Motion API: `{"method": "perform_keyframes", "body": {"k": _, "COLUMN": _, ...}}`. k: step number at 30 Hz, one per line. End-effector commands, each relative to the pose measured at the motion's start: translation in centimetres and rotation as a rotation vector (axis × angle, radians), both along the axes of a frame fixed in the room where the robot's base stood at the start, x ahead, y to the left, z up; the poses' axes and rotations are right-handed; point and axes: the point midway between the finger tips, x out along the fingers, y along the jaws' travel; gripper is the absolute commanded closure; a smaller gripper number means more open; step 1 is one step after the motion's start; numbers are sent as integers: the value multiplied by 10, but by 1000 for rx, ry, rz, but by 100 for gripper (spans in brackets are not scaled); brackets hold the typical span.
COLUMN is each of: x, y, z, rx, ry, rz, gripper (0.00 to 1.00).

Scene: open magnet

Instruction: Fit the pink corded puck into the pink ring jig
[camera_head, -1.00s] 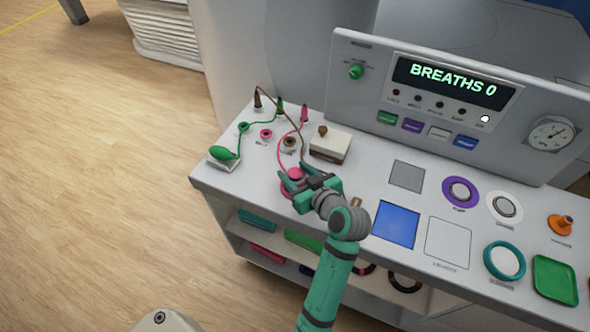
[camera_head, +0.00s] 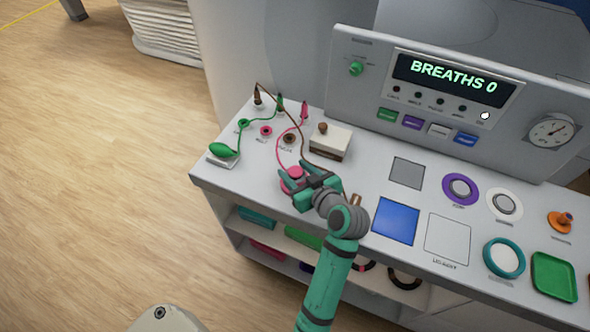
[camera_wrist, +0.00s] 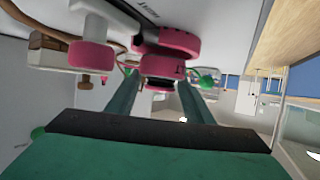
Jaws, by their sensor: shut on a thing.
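The pink corded puck (camera_head: 294,172) is at my gripper (camera_head: 307,186), near the table's front left. In the wrist view, my gripper (camera_wrist: 161,88) is shut on a pink piece (camera_wrist: 170,66) between its green fingers. A pink cord (camera_head: 279,150) runs from the puck's area back to a pink clip. A wider pink round part, seemingly the pink ring jig (camera_head: 286,187), shows low beside the fingers and is partly hidden by them. In the wrist view a larger pink body (camera_wrist: 165,42) lies just beyond the held piece. I cannot tell whether the puck sits in the ring.
A white box with a brown knob (camera_head: 330,143) stands behind my gripper. A green bulb (camera_head: 223,150) with a green cord lies left. A brown cord (camera_head: 303,146) runs close by. A blue square (camera_head: 396,222) lies right. The front table edge is near.

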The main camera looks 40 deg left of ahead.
Motion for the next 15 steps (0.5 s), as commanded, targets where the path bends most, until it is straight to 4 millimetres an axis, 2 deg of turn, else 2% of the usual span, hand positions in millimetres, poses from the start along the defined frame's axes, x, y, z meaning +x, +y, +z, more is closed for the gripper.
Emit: {"method": "perform_keyframes", "body": {"k": 15, "x": 0, "y": 0, "z": -9, "rx": 0, "ry": 2, "rz": 1, "gripper": 79}}
